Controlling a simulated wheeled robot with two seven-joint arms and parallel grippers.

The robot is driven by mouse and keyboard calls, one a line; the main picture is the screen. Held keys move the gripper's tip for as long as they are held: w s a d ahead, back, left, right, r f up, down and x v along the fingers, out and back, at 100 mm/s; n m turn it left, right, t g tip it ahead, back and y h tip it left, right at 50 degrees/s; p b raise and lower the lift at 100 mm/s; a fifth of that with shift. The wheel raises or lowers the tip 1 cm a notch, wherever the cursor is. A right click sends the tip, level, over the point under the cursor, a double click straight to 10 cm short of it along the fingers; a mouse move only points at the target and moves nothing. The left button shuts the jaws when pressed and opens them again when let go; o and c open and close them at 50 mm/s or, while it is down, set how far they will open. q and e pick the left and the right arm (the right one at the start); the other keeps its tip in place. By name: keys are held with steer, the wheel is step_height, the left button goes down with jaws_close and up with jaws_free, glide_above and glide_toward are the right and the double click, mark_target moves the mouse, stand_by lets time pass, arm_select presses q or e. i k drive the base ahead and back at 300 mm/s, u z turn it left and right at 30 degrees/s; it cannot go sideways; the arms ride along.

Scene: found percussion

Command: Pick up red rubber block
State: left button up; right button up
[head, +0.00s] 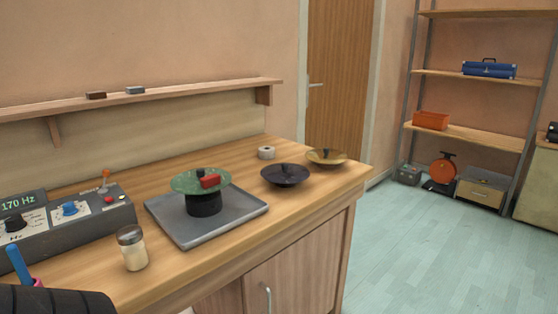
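The red rubber block (210,181) lies on top of a green speckled disc (186,183), near its right front part. The disc sits on a black cylindrical base (204,205), which stands on a grey metal tray (178,231) on the wooden bench. Neither gripper's fingers show in the head view.
A glass shaker jar (133,248) stands in front of the tray. A grey control box (70,215) is at left. A dark disc (285,175), a brass disc (326,157) and a white roll (266,153) sit to the right. A blue stick (19,266) stands at the left edge.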

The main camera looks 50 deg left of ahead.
mark_target(207, 183)
steer(key=i, duration=2.4)
steer(key=u, duration=4.1)
